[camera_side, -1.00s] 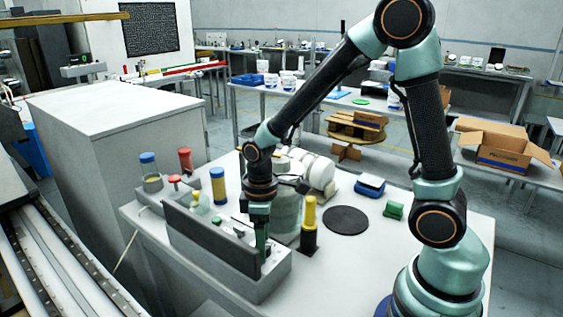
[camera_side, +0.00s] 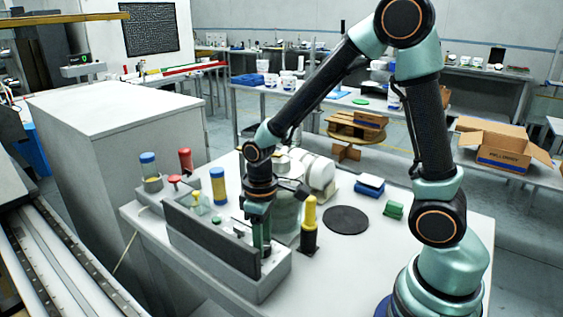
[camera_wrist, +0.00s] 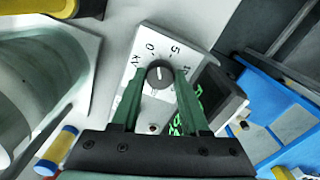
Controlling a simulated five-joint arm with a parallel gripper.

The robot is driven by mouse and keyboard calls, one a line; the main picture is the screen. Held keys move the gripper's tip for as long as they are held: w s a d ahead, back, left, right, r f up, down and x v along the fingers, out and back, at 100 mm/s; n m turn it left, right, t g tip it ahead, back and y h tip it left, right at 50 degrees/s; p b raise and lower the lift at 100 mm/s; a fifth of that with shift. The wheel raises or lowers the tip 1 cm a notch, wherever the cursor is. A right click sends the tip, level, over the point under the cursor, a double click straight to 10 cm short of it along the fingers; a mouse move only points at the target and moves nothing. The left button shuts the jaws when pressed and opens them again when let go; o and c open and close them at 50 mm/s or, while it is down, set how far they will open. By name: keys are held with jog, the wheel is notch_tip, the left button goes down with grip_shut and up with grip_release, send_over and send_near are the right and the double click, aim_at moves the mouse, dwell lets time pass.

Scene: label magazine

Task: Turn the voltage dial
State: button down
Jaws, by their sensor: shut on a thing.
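The voltage dial (camera_wrist: 159,74) is a dark round knob with a white pointer mark on a pale panel (camera_wrist: 146,62). The panel reads 0, 5, 10 and kV, and the pointer faces up, roughly between 0 and 5. My gripper (camera_wrist: 160,82) has one green finger on each side of the knob and is shut on it. A green-lit display (camera_wrist: 190,112) beside it is partly hidden by the right finger. In the side view my gripper (camera_side: 262,236) reaches down behind the dark upright panel of the grey box (camera_side: 268,286), and the dial is hidden there.
A yellow-and-black cylinder (camera_side: 309,228) stands right beside my gripper, with a glass vessel (camera_side: 284,218) behind it. Blue-yellow (camera_side: 218,186) and red (camera_side: 186,160) cylinders stand to the left. A flat black disc (camera_side: 346,220) lies to the right, with bare table around it.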

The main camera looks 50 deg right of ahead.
jog(key=m, duration=0.3)
jog(key=shift+m, duration=0.4)
jog(key=shift+r+m, duration=0.1)
jog(key=shift+m, duration=1.8)
jog(key=shift+c, duration=2.1)
grip_release()
notch_tip(320, 180, up, 12)
